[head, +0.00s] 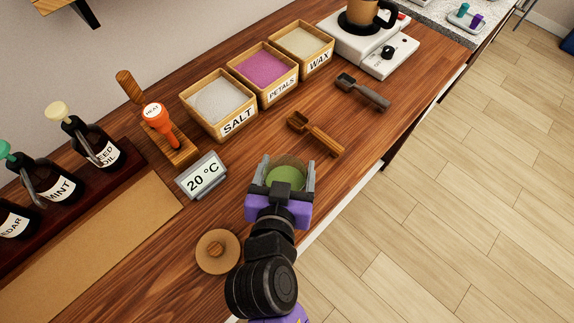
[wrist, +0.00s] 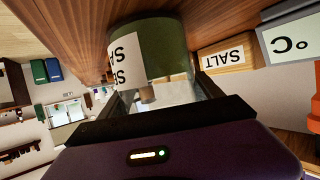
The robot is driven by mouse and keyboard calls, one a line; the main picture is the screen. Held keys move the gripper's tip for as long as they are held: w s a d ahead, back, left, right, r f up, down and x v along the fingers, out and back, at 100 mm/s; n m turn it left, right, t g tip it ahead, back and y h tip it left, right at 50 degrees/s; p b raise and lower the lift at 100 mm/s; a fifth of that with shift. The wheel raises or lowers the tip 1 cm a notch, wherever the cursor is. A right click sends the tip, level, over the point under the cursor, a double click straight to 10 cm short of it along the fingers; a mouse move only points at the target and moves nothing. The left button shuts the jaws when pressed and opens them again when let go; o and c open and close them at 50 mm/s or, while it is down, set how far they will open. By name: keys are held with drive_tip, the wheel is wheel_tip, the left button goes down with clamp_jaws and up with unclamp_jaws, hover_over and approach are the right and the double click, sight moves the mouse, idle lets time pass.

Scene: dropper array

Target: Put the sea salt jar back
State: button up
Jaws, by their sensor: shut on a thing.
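My gripper (head: 283,180) is shut on a round green jar (head: 287,176), near the front edge of the wooden counter. In the wrist view the green jar (wrist: 172,42) fills the space between the fingers, and its white label shows part of the lettering, "SE" and "SA". From above the jar looks open, with green inside its rim. Whether the jar's base touches the counter is hidden.
Wooden boxes labelled SALT (head: 221,106), PETALS (head: 264,75) and WAX (head: 302,49) stand behind. Two scoops (head: 316,134) (head: 362,92) lie right of them. A brown mat (head: 110,239) lies in front of the bottles.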

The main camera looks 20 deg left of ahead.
drive_tip(key=o, duration=2)
drive_tip(key=shift+f, duration=0.1)
drive_tip(key=shift+s+r, duration=0.1)
drive_tip(key=shift+r, duration=0.1)
drive_tip(key=b+v, duration=0.1)
drive_tip(key=v, duration=1.1)
